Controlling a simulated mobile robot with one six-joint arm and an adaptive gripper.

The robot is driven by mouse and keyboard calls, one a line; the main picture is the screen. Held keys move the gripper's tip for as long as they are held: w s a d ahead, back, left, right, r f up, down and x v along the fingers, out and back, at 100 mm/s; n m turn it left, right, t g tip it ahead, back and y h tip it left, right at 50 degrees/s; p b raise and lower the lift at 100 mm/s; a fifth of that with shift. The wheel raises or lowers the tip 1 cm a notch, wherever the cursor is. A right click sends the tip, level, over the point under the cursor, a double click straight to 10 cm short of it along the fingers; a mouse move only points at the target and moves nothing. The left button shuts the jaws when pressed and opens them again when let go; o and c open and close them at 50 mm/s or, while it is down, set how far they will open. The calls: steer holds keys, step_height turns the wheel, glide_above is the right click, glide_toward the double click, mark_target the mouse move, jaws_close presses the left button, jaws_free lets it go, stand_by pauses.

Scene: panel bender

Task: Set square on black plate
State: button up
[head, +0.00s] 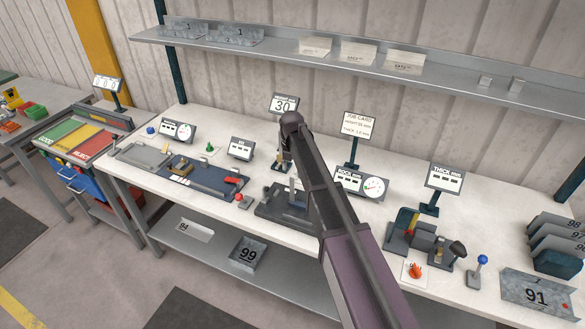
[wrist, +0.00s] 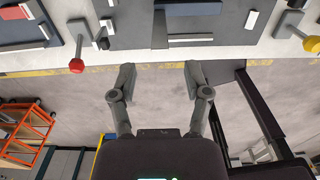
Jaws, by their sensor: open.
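My gripper (wrist: 160,78) is open in the wrist view, its two fingers apart with nothing between them. Beyond the fingertips are the bench's front edge and the floor. A dark grey plate (wrist: 238,30) with pale bars lies at the top of that view; the dark plate (head: 272,208) in the head view is partly covered by my arm. I cannot pick out a square for certain. My gripper is hard to make out in the head view.
The white bench (head: 330,235) also carries a red-knobbed lever (head: 243,200), a dial gauge box (head: 357,185), a thickness station (head: 408,232) and a bent sheet marked 91 (head: 537,293). A grey shelf (head: 300,58) runs above. More sheets lie on the lower shelf.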

steer(key=shift+r+p, duration=2.1)
steer(key=shift+r, duration=0.3)
steer(key=s+d+m, duration=2.3)
steer(key=s+m, duration=0.3)
steer(key=m, duration=0.6)
